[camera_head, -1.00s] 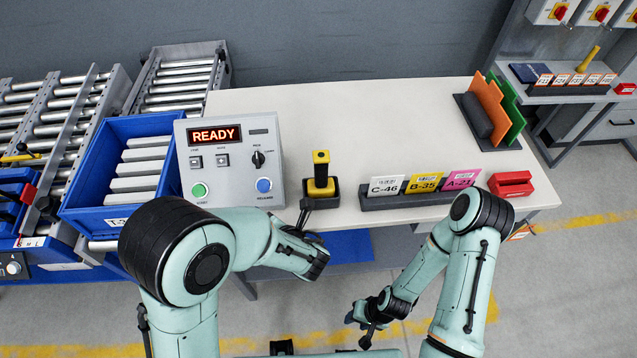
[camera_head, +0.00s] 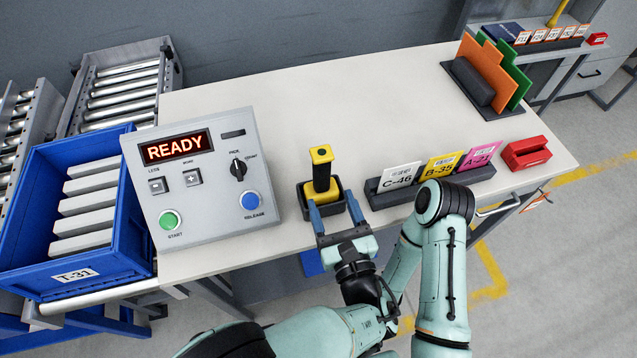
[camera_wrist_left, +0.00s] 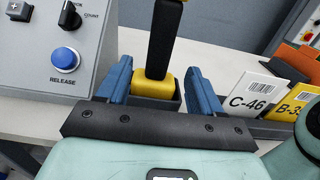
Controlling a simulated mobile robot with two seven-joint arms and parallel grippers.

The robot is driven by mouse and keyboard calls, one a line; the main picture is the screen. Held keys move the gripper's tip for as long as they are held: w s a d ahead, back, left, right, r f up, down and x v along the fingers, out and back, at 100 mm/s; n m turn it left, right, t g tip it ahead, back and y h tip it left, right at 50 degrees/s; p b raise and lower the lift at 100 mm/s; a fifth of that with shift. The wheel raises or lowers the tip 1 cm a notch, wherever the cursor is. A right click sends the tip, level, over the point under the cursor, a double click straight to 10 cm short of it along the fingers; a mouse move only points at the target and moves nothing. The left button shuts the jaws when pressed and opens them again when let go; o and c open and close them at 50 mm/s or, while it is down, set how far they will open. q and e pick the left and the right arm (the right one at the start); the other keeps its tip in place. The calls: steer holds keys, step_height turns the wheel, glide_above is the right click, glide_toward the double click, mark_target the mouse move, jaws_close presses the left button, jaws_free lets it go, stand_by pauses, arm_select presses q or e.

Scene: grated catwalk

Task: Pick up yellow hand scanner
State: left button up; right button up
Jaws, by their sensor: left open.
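The yellow hand scanner (camera_head: 321,156) stands upright in a dark holder (camera_head: 303,206) near the front edge of the table. It has a yellow head, a black grip and a yellow base part. My left gripper (camera_head: 334,210) is open, its two blue fingers pointing at the holder from the front. In the left wrist view the scanner's black grip (camera_wrist_left: 163,40) and yellow lower part show between the open fingers (camera_wrist_left: 159,80), with space on both sides. My right arm shows at the right, but its gripper is not visible.
A grey control box (camera_head: 203,215) reading READY stands left of the scanner. A card rack (camera_head: 385,200) with C-46, B-35 and A-21 and a red object (camera_head: 526,152) are to the right. A blue bin (camera_head: 25,270) is far left. The table's back middle is clear.

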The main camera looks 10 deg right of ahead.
mark_target(324, 183)
arm_select(q)
steer(key=w, duration=0.3)
steer(key=shift+w+a, duration=0.1)
steer(key=shift+w, duration=0.3)
steer(key=shift+w+a+r+p, duration=0.1)
steer(key=shift+w+r+p, duration=0.05)
steer(key=shift+w, duration=1.25)
steer(key=shift+w+r+p, duration=0.1)
steer(key=shift+w+p, duration=0.05)
steer(key=shift+w, duration=1.2)
steer(key=shift+c, duration=0.3)
steer(key=c, duration=1)
steer(key=shift+c, duration=0.5)
steer(key=shift+r, duration=0.15)
